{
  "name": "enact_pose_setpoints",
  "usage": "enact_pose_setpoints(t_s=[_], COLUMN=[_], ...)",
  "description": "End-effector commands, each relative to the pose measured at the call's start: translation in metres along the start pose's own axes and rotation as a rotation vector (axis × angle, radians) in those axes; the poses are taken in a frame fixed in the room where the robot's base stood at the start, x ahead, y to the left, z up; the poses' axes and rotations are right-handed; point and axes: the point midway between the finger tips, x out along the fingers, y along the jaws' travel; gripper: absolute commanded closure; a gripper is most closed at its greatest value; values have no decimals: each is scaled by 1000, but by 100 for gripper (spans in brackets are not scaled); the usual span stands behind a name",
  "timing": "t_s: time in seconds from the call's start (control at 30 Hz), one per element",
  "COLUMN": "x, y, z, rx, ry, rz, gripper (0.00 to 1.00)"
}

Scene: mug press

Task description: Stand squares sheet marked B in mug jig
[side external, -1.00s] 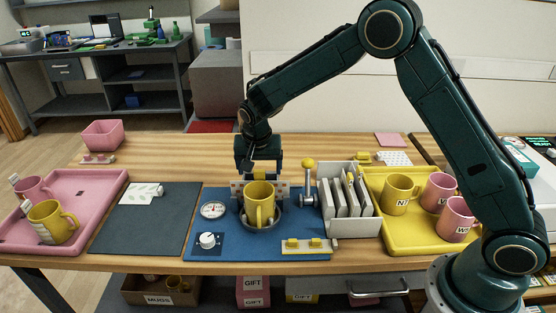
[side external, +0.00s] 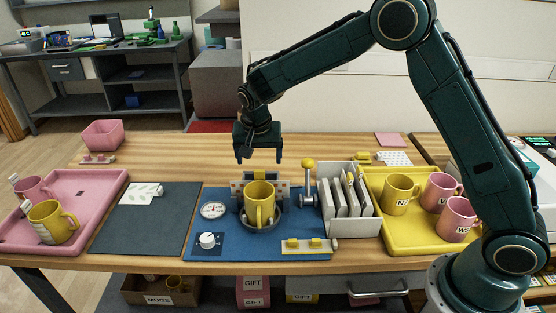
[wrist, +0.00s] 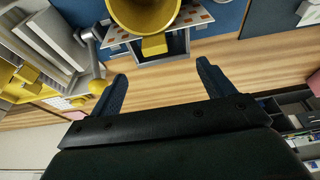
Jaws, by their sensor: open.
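A pale sheet with orange-brown squares (side external: 237,188) stands upright in the mug jig (side external: 248,224), behind a yellow mug (side external: 260,202). The mug hides its middle, and no letter on it can be read. The sheet also shows in the wrist view (wrist: 194,19), next to the mug (wrist: 143,14) and a yellow block of the jig. My gripper (side external: 259,158) is open and empty above and behind the jig, apart from the sheet. Its two fingers are spread in the wrist view (wrist: 160,75).
A white rack (side external: 355,226) with several sheets stands right of the jig, beside a yellow-knobbed lever (side external: 308,165). A yellow tray (side external: 405,236) holds mugs at right; a pink tray (side external: 88,190) holds mugs at left. A leaf-pattern sheet (side external: 145,193) lies on the dark mat (side external: 140,232).

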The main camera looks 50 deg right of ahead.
Motion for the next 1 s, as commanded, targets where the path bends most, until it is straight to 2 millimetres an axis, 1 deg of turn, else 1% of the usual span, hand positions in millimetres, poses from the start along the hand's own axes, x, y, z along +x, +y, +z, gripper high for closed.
enact_pose_setpoints(t_s=[0.6, 1.0], x=[-20, -22], y=[0, 0], z=[-7, -7], rx=[0, 0], ry=[1, 1], rz=[0, 0], gripper=[19, 19])
